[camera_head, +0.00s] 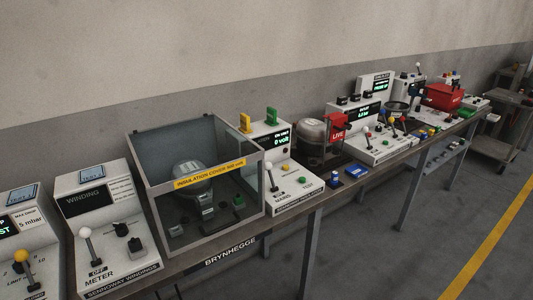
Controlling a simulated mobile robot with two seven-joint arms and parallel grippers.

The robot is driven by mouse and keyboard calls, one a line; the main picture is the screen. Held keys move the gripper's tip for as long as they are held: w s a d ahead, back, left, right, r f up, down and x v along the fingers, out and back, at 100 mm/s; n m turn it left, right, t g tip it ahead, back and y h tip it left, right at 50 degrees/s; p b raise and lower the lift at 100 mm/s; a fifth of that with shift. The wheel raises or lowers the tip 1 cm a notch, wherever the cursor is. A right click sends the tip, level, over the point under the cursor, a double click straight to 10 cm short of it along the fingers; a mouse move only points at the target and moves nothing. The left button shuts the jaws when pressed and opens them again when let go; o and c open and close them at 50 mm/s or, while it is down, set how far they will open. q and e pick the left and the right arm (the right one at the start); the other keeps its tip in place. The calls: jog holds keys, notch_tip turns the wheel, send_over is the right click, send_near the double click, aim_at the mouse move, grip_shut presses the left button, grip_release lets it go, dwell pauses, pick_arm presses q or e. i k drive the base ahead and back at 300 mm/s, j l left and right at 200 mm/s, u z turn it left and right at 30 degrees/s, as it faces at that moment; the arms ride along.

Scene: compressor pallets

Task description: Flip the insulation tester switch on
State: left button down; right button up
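The insulation tester (290,185) is a white console on the bench, just right of the clear-walled insulation cover box. Its dark display (281,138) reads 0 volt in green. Its switch is a lever with a white ball knob (268,167) at the left of the sloped panel, standing roughly upright. A small green button (304,182) sits to its right. A yellow clip (245,122) and a green clip (271,116) stand on top of the tester. Neither of my grippers is in view.
The insulation cover box (210,182) holds a compressor (192,180). A white winding meter (105,225) with its own lever stands left of it. A compressor (312,132), red LIVE sign (338,133) and blue blocks (355,171) lie to the right. The floor in front is clear.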

aim_at(268, 165)
jog(key=i+l+u, duration=0.4)
jog(key=l, duration=0.25)
jog(key=i+l+u, duration=0.15)
jog(key=l, duration=0.2)
jog(key=i+l+u, duration=0.2)
jog(key=l, duration=0.2)
jog(key=l+u, duration=0.2)
jog(key=l, duration=0.15)
jog(key=i+l+u, duration=0.2)
jog(key=l, duration=0.25)
jog(key=k, duration=0.1)
